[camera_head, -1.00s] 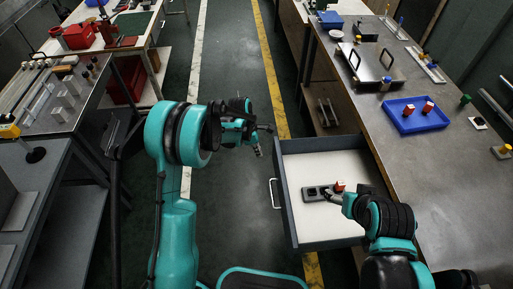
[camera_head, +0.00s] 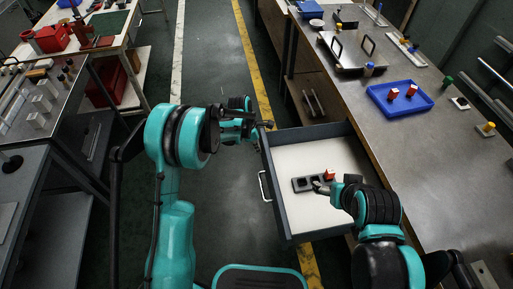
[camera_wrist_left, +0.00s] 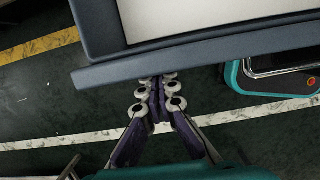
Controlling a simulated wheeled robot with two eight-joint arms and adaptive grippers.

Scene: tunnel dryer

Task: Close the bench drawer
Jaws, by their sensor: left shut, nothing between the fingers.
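The bench drawer (camera_head: 286,215) is pulled out from the right-hand bench, its white inside showing and its handle (camera_head: 263,186) on the left-facing front. A black block with sockets (camera_head: 302,184) and a red-and-white cube (camera_head: 329,174) are in it. My left gripper (camera_head: 268,125) is shut and empty at the far end of the drawer front. In the left wrist view its fingertips (camera_wrist_left: 161,80) are at the lower edge of the grey drawer front (camera_wrist_left: 200,50); I cannot tell if they touch. My right gripper (camera_head: 320,187) is over the drawer by the block, its fingers partly hidden.
Floor with a yellow line (camera_head: 258,75) lies open left of the drawer. Another bench stands at left.

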